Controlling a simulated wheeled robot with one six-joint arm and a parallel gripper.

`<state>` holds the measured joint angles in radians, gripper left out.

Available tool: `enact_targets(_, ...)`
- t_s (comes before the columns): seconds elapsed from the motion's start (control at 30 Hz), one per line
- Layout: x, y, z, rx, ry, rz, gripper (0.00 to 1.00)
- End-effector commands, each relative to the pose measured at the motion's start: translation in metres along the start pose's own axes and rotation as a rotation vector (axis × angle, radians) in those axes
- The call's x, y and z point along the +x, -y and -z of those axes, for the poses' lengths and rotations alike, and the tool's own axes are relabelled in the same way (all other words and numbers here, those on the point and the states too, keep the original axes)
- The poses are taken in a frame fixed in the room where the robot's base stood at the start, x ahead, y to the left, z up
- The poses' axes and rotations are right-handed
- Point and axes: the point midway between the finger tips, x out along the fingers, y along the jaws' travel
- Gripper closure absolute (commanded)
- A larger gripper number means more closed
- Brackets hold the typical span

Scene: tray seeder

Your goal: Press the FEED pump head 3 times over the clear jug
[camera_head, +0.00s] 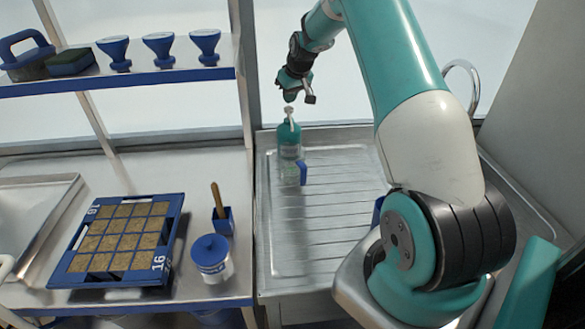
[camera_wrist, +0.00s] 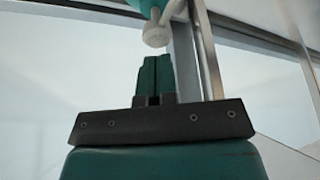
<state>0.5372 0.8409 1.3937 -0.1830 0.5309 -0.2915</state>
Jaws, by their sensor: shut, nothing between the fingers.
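The teal pump bottle (camera_head: 290,142) stands upright at the back left of the ribbed draining board. Its white pump head (camera_head: 289,112) is on top; a white pump part (camera_wrist: 155,36) also shows at the top of the wrist view, just beyond the fingertips. The clear jug (camera_head: 290,177), with a blue handle (camera_head: 303,172), stands right in front of the bottle. My gripper (camera_head: 289,97) is just above the pump head, shut and empty. In the wrist view its two teal fingers (camera_wrist: 157,60) are together. I cannot tell whether they touch the head. Any FEED label is too small to read.
The draining board (camera_head: 335,235) is clear in front of the jug. To the left are a blue seed tray (camera_head: 70,262), a blue-lidded pot (camera_head: 212,262) and a blue holder (camera_head: 222,222) with a wooden-handled tool. A shelf (camera_head: 170,76) and a tap (camera_head: 474,82) stand at the back.

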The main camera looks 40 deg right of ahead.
Motion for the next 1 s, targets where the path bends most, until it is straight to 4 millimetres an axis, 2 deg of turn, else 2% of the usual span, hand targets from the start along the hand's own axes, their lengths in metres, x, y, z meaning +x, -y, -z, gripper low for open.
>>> enact_targets(0.37, -0.004, 0.0, 0.002, 0.0, -0.001, -0.001, 1.0)
enact_targets(0.9, -0.054, 0.0, 0.023, 0.0, -0.001, 0.0, 1.0)
enact_targets(1.0, -0.057, 0.0, 0.024, 0.0, 0.0, 0.0, 1.0)
